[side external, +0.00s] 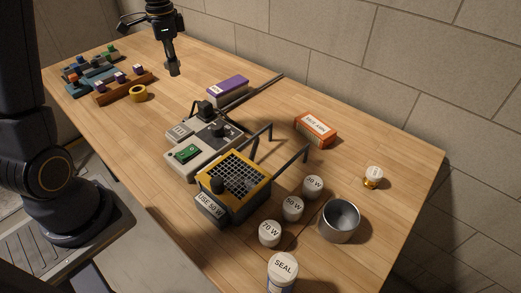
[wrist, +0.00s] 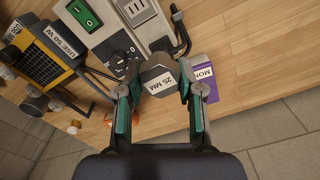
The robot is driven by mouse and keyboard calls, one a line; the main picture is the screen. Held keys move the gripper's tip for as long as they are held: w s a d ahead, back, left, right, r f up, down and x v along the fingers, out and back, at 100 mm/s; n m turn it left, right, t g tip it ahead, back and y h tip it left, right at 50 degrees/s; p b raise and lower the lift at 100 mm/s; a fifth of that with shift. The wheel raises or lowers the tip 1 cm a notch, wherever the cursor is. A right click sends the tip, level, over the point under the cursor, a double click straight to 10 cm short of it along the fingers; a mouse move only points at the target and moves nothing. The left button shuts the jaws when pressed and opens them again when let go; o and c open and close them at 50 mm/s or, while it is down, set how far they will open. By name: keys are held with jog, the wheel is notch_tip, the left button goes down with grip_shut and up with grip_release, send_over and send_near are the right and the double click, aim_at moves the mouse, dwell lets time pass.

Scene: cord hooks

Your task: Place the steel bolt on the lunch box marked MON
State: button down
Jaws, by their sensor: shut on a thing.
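My gripper (wrist: 160,88) is shut on a grey steel bolt (wrist: 158,78), whose hexagonal head carries a "25 MM" label. In the side external view my gripper (side external: 172,58) is above the far part of the table, with the bolt (side external: 174,70) hanging below the fingers. The purple lunch box (wrist: 205,74) marked MON lies beyond the right finger in the wrist view, partly covered by it. In the side external view the lunch box (side external: 228,90) lies right of and below my gripper, and the bolt is apart from it.
A grey switch unit (side external: 190,160) and a yellow grilled device (side external: 235,180) stand mid-table, with dark rods nearby.

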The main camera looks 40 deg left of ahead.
jog(key=w+d, duration=0.1)
jog(key=w, duration=0.1)
send_over(216, 91)
jog(key=shift+m, duration=0.3)
jog(key=f, duration=0.9)
jog(key=shift+s+f, duration=0.35)
jog(key=shift+w+f, duration=0.15)
jog(key=shift+f, duration=0.8)
jog(key=shift+w+f, duration=0.15)
jog(key=shift+f, duration=0.8)
jog(key=shift+f, duration=0.1)
jog(key=c, duration=0.7)
grip_release()
